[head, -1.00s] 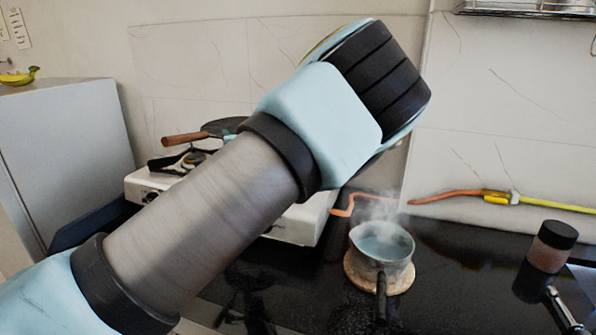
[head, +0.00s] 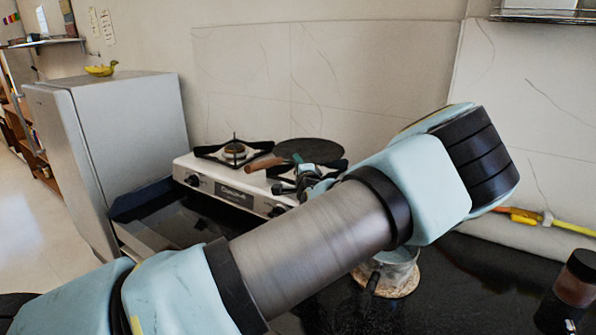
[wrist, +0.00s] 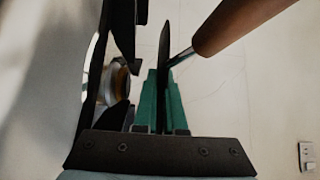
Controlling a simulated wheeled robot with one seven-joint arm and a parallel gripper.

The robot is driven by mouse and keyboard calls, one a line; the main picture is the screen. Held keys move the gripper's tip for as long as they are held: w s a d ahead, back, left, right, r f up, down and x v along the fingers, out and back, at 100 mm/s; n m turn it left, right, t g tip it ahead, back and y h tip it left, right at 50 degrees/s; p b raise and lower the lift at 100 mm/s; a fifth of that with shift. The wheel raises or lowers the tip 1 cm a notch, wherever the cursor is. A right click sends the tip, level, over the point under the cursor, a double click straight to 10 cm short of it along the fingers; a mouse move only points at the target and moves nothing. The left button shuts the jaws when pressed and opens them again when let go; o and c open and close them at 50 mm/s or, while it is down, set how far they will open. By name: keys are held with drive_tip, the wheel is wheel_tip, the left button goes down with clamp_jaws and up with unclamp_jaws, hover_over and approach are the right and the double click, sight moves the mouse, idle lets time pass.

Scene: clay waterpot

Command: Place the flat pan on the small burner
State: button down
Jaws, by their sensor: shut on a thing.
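The flat pan (head: 308,151) is a dark disc with a brown wooden handle, over the right part of the white stove (head: 232,190). My gripper (head: 298,176) is at the pan's near side. In the wrist view, my green fingers (wrist: 163,100) are shut on the pan, whose thin dark edge (wrist: 165,50) stands between them; the wooden handle (wrist: 232,24) is at upper right. The left burner (head: 234,152) is bare, with a small cap and black grate. The right burner is mostly hidden under the pan and behind my gripper. I cannot tell if the pan touches its grate.
A pot (head: 392,266) on a round wooden mat (head: 400,288) stands on the black counter, partly behind my arm. A dark-lidded jar (head: 578,285) is at far right. A grey fridge (head: 130,130) stands left of the stove. The wall is close behind.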

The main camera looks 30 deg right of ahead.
drive_tip(key=shift+w+f+p, duration=0.1)
drive_tip(key=shift+f+p, duration=0.3)
drive_tip(key=shift+f, duration=1.15)
drive_tip(key=shift+f, duration=0.15)
drive_tip(key=c, duration=1.4)
unclamp_jaws()
drive_tip(key=shift+f, duration=0.15)
drive_tip(key=o, duration=0.4)
drive_tip(key=shift+r, duration=0.25)
drive_tip(key=b+v, duration=0.3)
drive_tip(key=v, duration=0.9)
drive_tip(key=shift+a+b, duration=0.1)
drive_tip(key=shift+b, duration=0.3)
